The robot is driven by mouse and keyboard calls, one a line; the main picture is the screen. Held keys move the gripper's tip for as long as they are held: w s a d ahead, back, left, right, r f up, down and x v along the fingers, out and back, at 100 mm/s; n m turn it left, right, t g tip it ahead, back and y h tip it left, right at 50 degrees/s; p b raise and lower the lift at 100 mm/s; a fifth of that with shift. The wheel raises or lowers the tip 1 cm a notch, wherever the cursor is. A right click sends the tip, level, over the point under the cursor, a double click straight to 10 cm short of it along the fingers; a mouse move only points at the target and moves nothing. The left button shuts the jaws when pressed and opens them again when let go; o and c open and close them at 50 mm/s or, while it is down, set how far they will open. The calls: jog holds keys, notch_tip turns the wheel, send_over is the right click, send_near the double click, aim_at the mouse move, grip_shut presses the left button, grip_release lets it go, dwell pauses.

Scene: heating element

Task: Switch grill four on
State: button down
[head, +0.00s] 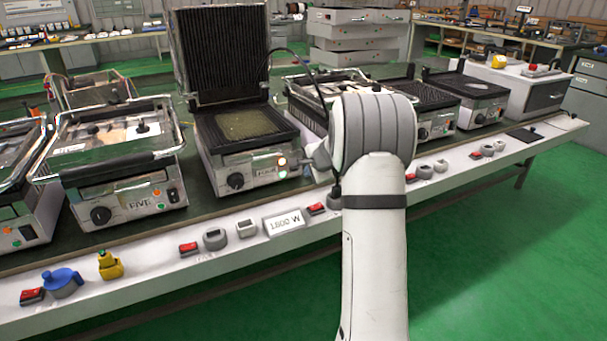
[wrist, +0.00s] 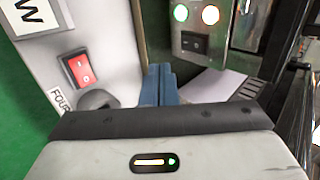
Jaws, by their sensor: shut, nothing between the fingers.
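In the wrist view a red rocker switch (wrist: 80,70) sits on the pale bench front beside a label reading FOUR (wrist: 61,101). The switch also shows in the head view (head: 316,208). My gripper (wrist: 160,72) has its blue fingers together and empty, to the right of the switch and apart from it. The wrist view shows a green light (wrist: 180,13), an orange-white light (wrist: 211,14) and a black switch (wrist: 194,42).
A grey socket (wrist: 98,98) lies close to the red switch. A 1800 W sign (head: 285,222) stands left of it. Other grills (head: 118,160) line the bench, with more red switches (head: 188,248) along its front. The green floor (head: 490,250) at right is clear.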

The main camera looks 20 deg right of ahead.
jog(key=v, duration=0.3)
jog(key=s+f+v, duration=0.1)
jog(key=v, duration=0.1)
jog(key=shift+s+r, duration=0.1)
jog(key=shift+r, duration=0.1)
jog(key=s+a+r+n+g+y+p, duration=0.25)
jog(key=s+a+r+n+p, duration=0.55)
jog(key=s+a+r+p, duration=0.65)
jog(key=s+a+r+n+g+h+p, duration=0.1)
jog(key=s+a+r+n+p, duration=0.1)
jog(key=s, duration=0.5)
jog(key=s+a+r+n+g+h+p, duration=0.1)
jog(key=s+a+r+n+p, duration=0.1)
jog(key=s+r+n+p, duration=0.2)
jog(key=s+a+r+n+g+h+p, duration=0.1)
jog(key=s+a+r+n+p, duration=0.2)
jog(key=s, duration=0.8)
notch_tip(320, 180, up, 3)
jog(key=shift+f+g, duration=0.15)
jog(key=shift+g, duration=0.2)
